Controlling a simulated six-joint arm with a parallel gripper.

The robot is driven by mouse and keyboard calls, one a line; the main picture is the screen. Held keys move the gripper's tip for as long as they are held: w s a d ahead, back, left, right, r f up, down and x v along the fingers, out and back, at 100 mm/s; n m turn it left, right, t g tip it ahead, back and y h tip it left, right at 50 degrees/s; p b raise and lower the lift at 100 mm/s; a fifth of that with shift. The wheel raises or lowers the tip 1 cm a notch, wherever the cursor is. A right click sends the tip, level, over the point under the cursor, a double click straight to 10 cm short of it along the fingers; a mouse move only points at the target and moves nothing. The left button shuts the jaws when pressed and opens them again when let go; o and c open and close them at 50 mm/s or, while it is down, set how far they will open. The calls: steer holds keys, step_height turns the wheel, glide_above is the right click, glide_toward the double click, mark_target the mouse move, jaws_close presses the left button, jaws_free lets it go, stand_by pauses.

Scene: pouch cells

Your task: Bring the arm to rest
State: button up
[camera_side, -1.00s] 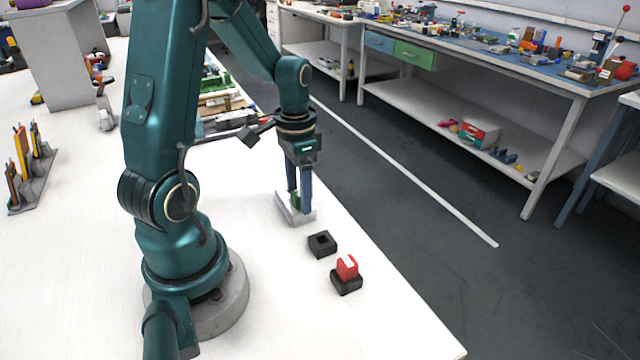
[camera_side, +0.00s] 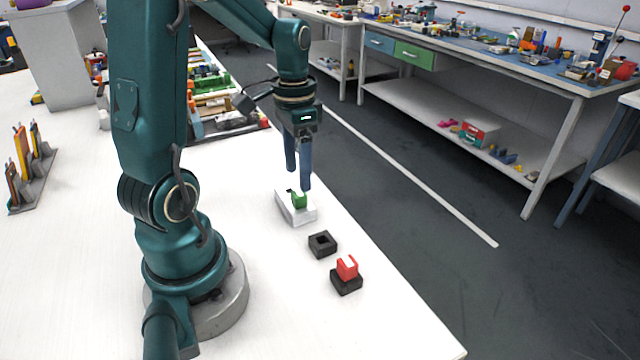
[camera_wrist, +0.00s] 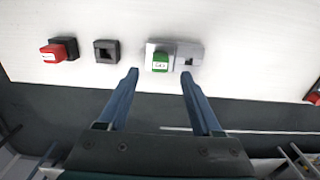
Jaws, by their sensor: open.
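My gripper (camera_side: 298,178) is open and empty, just above a green pouch cell (camera_side: 299,200). The green cell stands in a light grey block (camera_side: 300,217) on the white table. The wrist view shows the open fingers (camera_wrist: 160,72) apart, with the green cell (camera_wrist: 160,63) beyond them and an empty slot beside it in the grey block (camera_wrist: 186,47). A red pouch cell (camera_side: 347,267) stands in a black holder (camera_side: 346,284). A second black holder (camera_side: 322,244) between them is empty.
A grey rack (camera_side: 38,182) with several yellow and orange cells stands at the left of the white table. Trays of parts lie behind my arm. The table's right edge runs close by the blocks. The table front is clear.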

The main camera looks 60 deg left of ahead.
steer(key=s+d+r+t, duration=0.2)
steer(key=d+r, duration=0.1)
steer(key=d, duration=0.4)
steer(key=s+d+r+t, duration=0.3)
steer(key=d+r, duration=0.1)
steer(key=d, duration=0.3)
steer(key=shift+t, duration=0.3)
